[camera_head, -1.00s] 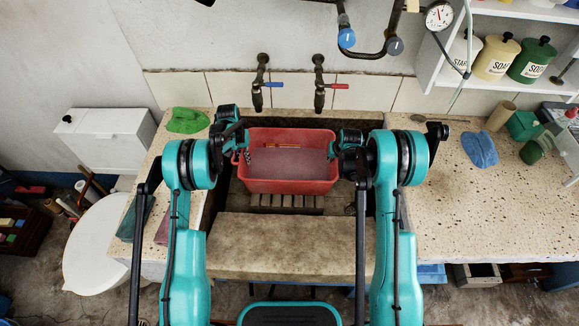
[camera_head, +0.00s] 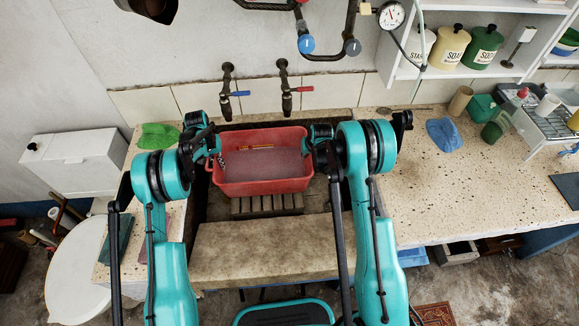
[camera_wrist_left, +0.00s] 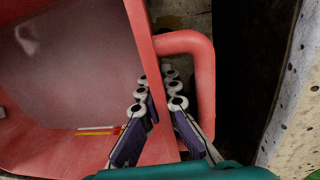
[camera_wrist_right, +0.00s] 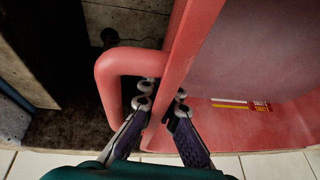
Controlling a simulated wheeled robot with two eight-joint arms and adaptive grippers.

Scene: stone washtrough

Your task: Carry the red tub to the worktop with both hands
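The red tub (camera_head: 262,187) is in or just above the stone trough, over its wooden slats. A pinkish-grey surface, perhaps water, fills its inside, with a thin yellow and red stick at the far side. My left gripper (camera_wrist_left: 157,100) has its fingers on either side of the tub's left wall, one inside its handle loop. My right gripper (camera_wrist_right: 161,97) straddles the right wall by its handle (camera_wrist_right: 112,85) in the same way. Both look closed on the wall. The speckled worktop (camera_head: 450,210) lies right of the trough.
A blue cloth (camera_head: 444,134), a tan cup (camera_head: 460,100) and green containers (camera_head: 492,130) stand at the worktop's back, with a dish rack (camera_head: 550,120) to the right. The worktop's front middle is clear. Two taps overhang the trough's back. The stone front ledge (camera_head: 270,250) is bare.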

